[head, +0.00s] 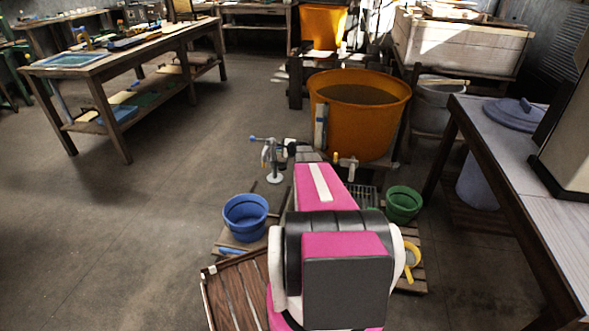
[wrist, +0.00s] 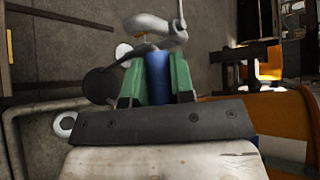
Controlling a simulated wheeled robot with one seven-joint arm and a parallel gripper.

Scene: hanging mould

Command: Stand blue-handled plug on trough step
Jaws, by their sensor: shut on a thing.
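In the wrist view, the green fingers of my gripper (wrist: 156,72) are shut on the blue handle (wrist: 157,82) of the plug. The plug's other end is not clearly seen. A pale grey fitting with a lever (wrist: 158,35) shows just beyond the fingertips; I cannot tell whether it touches the plug. In the head view, my arm reaches forward and hides most of the gripper, which is just left of the orange tub (head: 375,118). A white upright fitting (head: 271,160) on a round base stands there, with a blue tip at its left. I cannot clearly make out the trough step.
A blue bucket (head: 245,217) is at left of my arm and a green bucket (head: 403,203) at right. Slatted wood (head: 236,293) lies low in front. A workbench (head: 548,168) stands close on the right. Open floor (head: 120,220) lies to the left.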

